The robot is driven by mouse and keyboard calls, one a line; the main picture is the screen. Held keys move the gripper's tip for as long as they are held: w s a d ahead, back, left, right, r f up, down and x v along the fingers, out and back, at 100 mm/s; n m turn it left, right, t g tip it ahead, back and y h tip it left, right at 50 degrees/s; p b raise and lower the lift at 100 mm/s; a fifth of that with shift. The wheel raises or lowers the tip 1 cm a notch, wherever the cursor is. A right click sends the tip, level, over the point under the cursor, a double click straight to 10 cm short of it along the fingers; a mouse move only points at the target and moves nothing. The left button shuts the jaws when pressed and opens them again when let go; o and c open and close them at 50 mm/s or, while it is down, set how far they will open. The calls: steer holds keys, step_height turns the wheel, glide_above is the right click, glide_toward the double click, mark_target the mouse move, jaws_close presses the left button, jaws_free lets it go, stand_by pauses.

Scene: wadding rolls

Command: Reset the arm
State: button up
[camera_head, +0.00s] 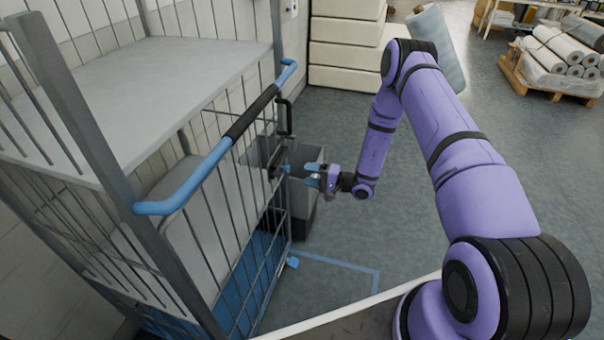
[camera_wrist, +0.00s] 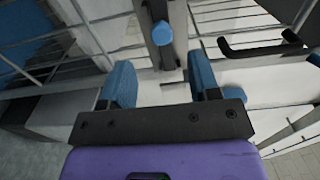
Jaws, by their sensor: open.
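My purple arm reaches forward from the lower right in the head view and bends down at its elbow. My gripper (camera_head: 313,176) is at its end, close to the right-hand edge of a grey wire cage trolley (camera_head: 252,205). In the wrist view my gripper (camera_wrist: 160,85) shows two blue fingers spread apart with nothing between them. A blue round knob (camera_wrist: 162,32) on the cage's post lies just beyond the fingertips, seen between them. I cannot tell whether it touches them.
The trolley has a blue and black handle bar (camera_head: 215,160) and a black handle (camera_head: 285,117). A grey box (camera_head: 305,200) stands behind my gripper. Cream stacked blocks (camera_head: 345,50) and a pallet of rolls (camera_head: 555,60) are farther back.

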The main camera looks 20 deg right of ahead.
steer(key=shift+s+d, duration=0.1)
steer(key=shift+d, duration=0.05)
stand_by(0.3)
steer(key=s+a+r+n+g+h, duration=0.15)
steer(key=s+r+g, duration=0.25)
steer(key=r, duration=0.7)
steer(key=s+a+r+n+g, duration=0.3)
steer(key=r+g, duration=0.1)
steer(key=r, duration=0.6)
steer(key=s+a+r+n+g+h, duration=0.1)
steer(key=s+a+r+n+g, duration=0.2)
steer(key=r, duration=0.8)
steer(key=s+d+r+t+h, duration=0.2)
steer(key=s+d+r+h, duration=0.1)
steer(key=s, duration=0.6)
steer(key=s+d+r+t+h, duration=0.1)
steer(key=s+d+r+h, duration=0.2)
steer(key=s+r+h, duration=0.2)
steer(key=s+d+r+t+h, duration=0.2)
steer(key=s+d+r+h, duration=0.2)
steer(key=s+r, duration=0.5)
steer(key=s, duration=0.6)
steer(key=shift+t, duration=0.3)
